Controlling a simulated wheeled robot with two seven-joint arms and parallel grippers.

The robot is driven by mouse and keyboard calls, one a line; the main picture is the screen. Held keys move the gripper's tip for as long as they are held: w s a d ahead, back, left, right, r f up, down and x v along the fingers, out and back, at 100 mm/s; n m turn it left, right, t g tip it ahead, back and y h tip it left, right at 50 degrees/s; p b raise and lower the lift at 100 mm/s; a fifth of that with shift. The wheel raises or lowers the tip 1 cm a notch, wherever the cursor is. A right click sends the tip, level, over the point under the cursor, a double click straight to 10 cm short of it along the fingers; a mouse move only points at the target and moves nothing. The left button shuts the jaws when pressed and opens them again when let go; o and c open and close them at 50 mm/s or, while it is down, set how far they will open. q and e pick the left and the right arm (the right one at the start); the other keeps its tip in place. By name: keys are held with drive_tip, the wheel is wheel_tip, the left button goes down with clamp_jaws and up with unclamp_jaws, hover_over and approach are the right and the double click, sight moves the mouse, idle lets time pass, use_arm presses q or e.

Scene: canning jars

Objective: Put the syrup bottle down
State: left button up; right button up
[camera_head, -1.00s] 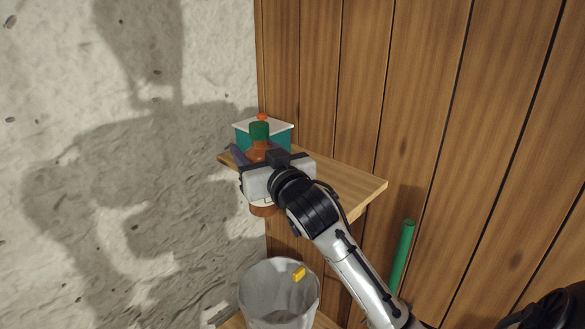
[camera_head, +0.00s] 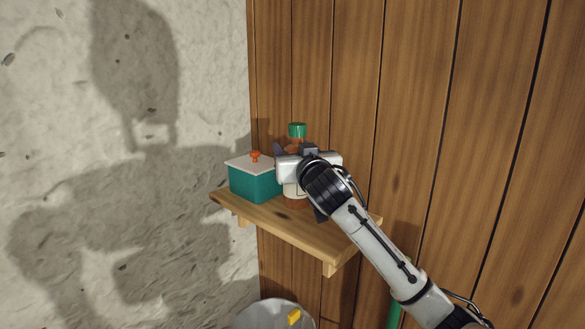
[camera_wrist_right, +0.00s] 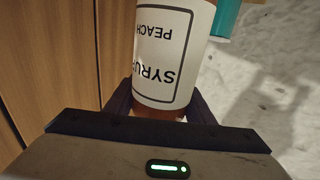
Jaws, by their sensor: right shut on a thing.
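The syrup bottle (camera_head: 296,130) is brown with a green cap and a pale label, and is upright beside the teal box. My right gripper (camera_head: 288,160) is shut around it and hides its middle. The bottle's base shows just below the gripper, over the wooden shelf (camera_head: 288,229); I cannot tell whether it touches the board. In the right wrist view the bottle (camera_wrist_right: 166,60) sits between the dark fingers (camera_wrist_right: 155,100), its label reading "SYRUP" and "PEACH" upside down. My left gripper is not in view.
A teal box (camera_head: 254,186) with a white lid and orange knob stands on the shelf, left of the bottle. A grey bin (camera_head: 262,317) with a yellow piece is below. A wood plank wall is behind, and a rough stone wall to the left.

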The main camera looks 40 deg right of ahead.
wheel_tip(320, 180, down, 4)
drive_tip(key=shift+r, duration=0.25)
drive_tip(key=shift+f, duration=0.1)
drive_tip(key=o, duration=1.2)
drive_tip(key=shift+o, duration=0.2)
drive_tip(key=b+v, duration=0.1)
drive_tip(key=v, duration=1.1)
drive_tip(key=shift+b, duration=0.3)
